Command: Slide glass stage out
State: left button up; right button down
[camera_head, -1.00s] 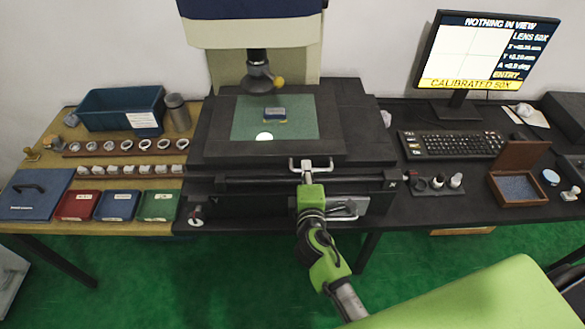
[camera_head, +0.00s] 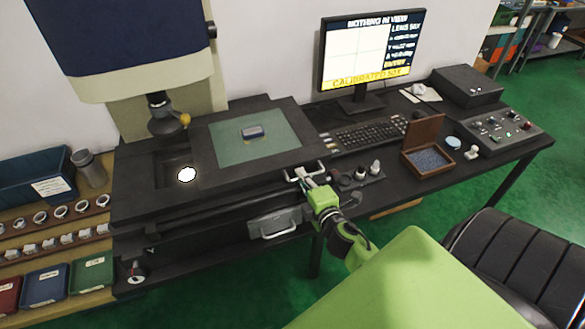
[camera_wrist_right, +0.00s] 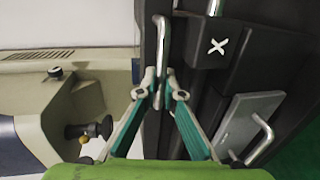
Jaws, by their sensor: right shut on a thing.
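The glass stage is a greenish pane (camera_head: 228,150) in a dark frame. It sits to the right of the lens (camera_head: 166,122) on the dark microscope base (camera_head: 135,185). A small blue and silver block (camera_head: 253,133) rests on the glass. A metal bar handle (camera_head: 296,173) is at the stage's front edge, and it also shows in the right wrist view (camera_wrist_right: 162,40). My right gripper (camera_head: 306,180) is shut on this handle; its fingers close around it in the wrist view (camera_wrist_right: 162,85). My left gripper is out of view.
A bright light spot (camera_head: 187,174) falls on the base left of the stage. To the right are a keyboard (camera_head: 370,131), a monitor (camera_head: 370,55) and an open wooden box (camera_head: 428,155). Small cylinders (camera_head: 360,173) stand close right of my gripper.

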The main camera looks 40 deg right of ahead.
jog(key=shift+d+r, duration=0.15)
jog(key=shift+d, duration=0.05)
jog(key=c, duration=2.2)
grip_release()
jog(key=shift+o, duration=0.2)
jog(key=shift+s+a, duration=0.1)
jog(key=shift+s, duration=0.1)
jog(key=v, duration=1.1)
jog(key=shift+s, duration=0.2)
